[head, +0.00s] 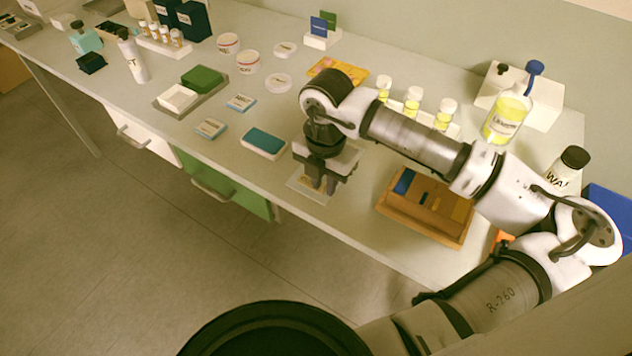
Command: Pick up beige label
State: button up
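My gripper (322,186) points down over a pale, flat plate (325,199) near the table's front edge. Its two dark fingers stand a little apart, with a gap between them. A small beige patch (304,183) lies on the plate beside the left finger. It may be the beige label, but the gripper covers part of it. I cannot tell whether the fingertips touch it.
A wooden tray (408,212) with blue and yellow pieces is right of my gripper. A teal-topped box (264,142) is at its left. Yellow bottles (412,102) stand behind my arm. The front edge is close.

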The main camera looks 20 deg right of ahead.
grip_shut()
